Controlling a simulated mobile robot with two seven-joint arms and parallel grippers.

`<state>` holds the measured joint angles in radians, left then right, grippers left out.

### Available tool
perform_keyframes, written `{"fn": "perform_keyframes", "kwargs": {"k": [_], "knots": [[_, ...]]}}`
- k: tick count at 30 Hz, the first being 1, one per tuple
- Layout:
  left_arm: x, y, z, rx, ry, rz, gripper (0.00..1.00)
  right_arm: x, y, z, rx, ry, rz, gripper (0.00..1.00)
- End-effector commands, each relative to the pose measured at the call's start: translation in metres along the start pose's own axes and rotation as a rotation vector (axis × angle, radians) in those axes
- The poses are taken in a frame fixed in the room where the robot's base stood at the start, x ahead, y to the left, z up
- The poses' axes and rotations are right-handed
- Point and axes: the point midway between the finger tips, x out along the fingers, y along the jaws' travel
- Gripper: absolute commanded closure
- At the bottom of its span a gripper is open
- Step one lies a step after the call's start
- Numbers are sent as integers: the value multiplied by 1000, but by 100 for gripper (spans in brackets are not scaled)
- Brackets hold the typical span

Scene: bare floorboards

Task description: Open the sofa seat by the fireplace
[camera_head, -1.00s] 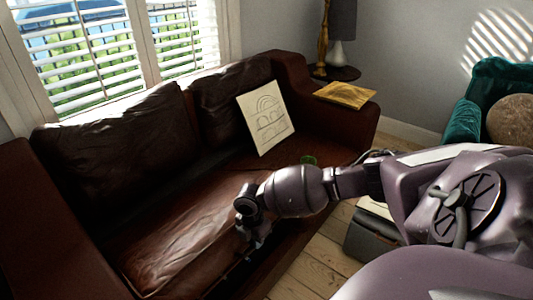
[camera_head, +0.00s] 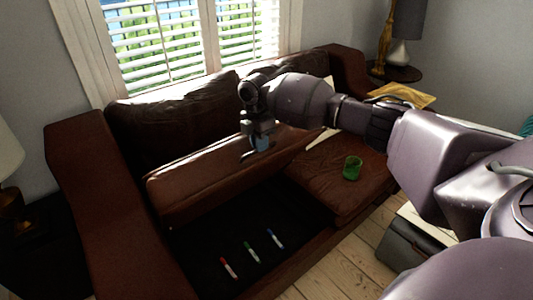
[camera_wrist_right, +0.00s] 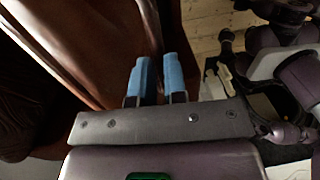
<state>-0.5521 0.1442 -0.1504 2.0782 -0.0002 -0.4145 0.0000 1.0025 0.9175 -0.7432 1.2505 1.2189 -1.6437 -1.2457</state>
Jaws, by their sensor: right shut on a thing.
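The brown leather sofa (camera_head: 85,180) stands under the window. Its left seat (camera_head: 205,175) is tilted up, its front edge raised, over a dark compartment (camera_head: 205,245). My right gripper (camera_head: 261,147) is shut on the raised edge of this seat. In the right wrist view, the blue fingertips of my right gripper (camera_wrist_right: 156,75) are close together against the brown leather (camera_wrist_right: 125,30); the grip itself is partly hidden. My left gripper is not in view. No fireplace shows.
Red (camera_head: 228,267), green (camera_head: 252,251) and blue (camera_head: 274,238) markers lie in the compartment. A green cup (camera_head: 352,168) stands on the flat right seat (camera_head: 325,180). A grey box (camera_head: 402,248) is on the floorboards (camera_head: 345,262) at right. A lamp (camera_head: 408,30) stands behind.

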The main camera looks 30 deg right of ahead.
Motion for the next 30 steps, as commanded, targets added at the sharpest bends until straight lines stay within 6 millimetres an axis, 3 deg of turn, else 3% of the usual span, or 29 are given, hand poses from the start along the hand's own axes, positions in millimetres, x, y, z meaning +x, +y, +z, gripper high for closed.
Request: {"fn": "perform_keyframes", "kwargs": {"k": [1, 14, 15, 19, 30], "knots": [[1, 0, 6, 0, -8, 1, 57, 15, 3, -2, -2, -1, -2, 100], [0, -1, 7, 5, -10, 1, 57, 18, 3, -2, -1, -2, -11, 100], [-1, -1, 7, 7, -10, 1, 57, 19, 3, -1, -1, -2, -12, 81], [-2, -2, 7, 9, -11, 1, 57, 17, 3, -2, -2, 0, -9, 61], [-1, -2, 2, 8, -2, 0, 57, 7, 3, -1, -2, 1, -1, 61]]}}
